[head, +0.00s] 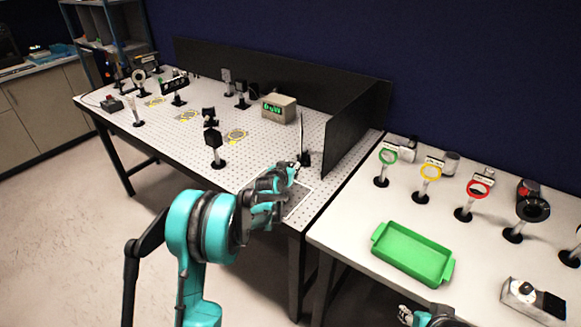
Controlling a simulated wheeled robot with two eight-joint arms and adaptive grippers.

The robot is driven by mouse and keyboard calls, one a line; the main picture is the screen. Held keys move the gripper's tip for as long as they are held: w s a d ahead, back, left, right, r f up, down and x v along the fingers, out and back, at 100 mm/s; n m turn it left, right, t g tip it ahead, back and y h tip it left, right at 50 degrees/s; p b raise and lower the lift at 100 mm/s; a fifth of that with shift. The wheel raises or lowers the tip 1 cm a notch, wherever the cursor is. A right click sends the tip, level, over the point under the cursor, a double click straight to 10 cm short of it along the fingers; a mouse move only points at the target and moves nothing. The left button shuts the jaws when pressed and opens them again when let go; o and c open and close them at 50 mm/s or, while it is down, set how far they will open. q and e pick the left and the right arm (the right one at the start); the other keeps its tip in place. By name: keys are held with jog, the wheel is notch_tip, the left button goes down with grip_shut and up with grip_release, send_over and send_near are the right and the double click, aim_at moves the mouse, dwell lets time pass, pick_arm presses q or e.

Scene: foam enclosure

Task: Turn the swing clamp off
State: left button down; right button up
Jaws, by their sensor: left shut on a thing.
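The swing clamp (304,158) appears as a small dark fixture with a thin upright piece, near the front right corner of the perforated table. My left gripper (291,171) reaches in from the front and is shut on part of it. The fingers hide the exact point of contact and the lower part of the clamp. My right gripper (426,317) shows only in part at the bottom edge, below the green tray and away from the clamp. Its fingers are too cut off to tell open from shut.
The perforated table (165,135) carries several post-mounted optics and a box with a green display (279,109). A black panel (352,125) stands right of the clamp. The right table holds a green tray (412,254), coloured rings on posts and a control box (533,300).

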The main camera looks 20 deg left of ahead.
dwell(0.3)
pick_arm(q)
jog(key=c, duration=1.2)
grip_release()
jog(key=shift+s, duration=0.1)
jog(key=v, duration=1.2)
jog(key=shift+f, duration=0.1)
